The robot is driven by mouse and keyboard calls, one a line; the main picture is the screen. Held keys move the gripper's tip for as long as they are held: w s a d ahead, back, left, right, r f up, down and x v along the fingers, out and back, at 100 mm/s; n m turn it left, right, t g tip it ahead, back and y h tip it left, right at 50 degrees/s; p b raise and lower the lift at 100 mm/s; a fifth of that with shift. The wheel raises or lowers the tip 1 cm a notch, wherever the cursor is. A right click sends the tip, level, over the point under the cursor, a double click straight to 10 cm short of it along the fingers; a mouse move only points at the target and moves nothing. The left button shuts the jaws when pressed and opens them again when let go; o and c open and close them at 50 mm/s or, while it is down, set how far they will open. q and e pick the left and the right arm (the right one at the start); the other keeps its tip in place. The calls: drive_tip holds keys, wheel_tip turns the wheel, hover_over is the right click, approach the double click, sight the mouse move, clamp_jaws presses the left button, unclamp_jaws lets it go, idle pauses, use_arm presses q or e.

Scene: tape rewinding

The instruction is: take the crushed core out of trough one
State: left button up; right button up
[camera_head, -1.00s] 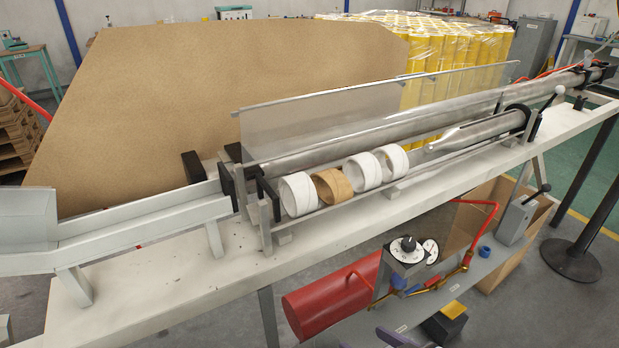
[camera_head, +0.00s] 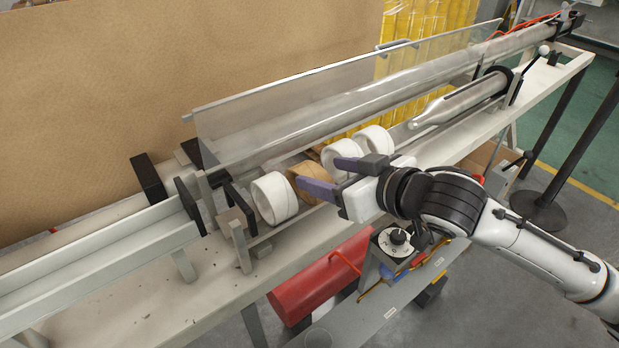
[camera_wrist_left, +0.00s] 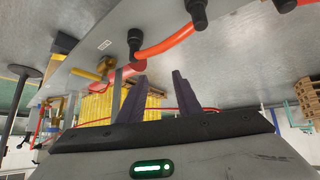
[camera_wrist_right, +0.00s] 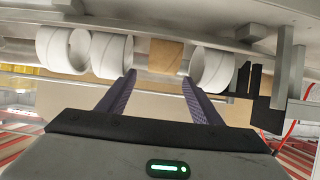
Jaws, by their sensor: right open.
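The brown cardboard core (camera_head: 312,169) lies in the trough (camera_head: 262,237) between white rolls. My right gripper (camera_head: 320,177) is open, its purple fingers at the front of the brown core and partly covering it in the head view. In the right wrist view the brown core (camera_wrist_right: 165,56) shows ahead, between the spread fingertips (camera_wrist_right: 160,80). Nothing is gripped. Any dent in the core is too small to make out. My left gripper (camera_wrist_left: 160,76) shows only in the left wrist view, fingers apart and empty, away from the cores.
White rolls flank the core: one (camera_head: 274,198) on its left, two (camera_head: 373,140) on its right. A clear upright panel (camera_head: 330,100) and a long metal tube (camera_head: 400,88) run behind. A red tank (camera_head: 315,283) is below the bench.

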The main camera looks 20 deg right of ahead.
sight(311, 171)
drive_tip(key=x, duration=0.5)
drive_tip(key=shift+w+a+f+p, duration=0.2)
drive_tip(key=shift+f+p, duration=0.05)
drive_tip(key=shift+p, duration=0.05)
drive_tip(key=c, duration=1.1)
drive_tip(key=shift+r, duration=0.1)
drive_tip(key=shift+c, duration=0.2)
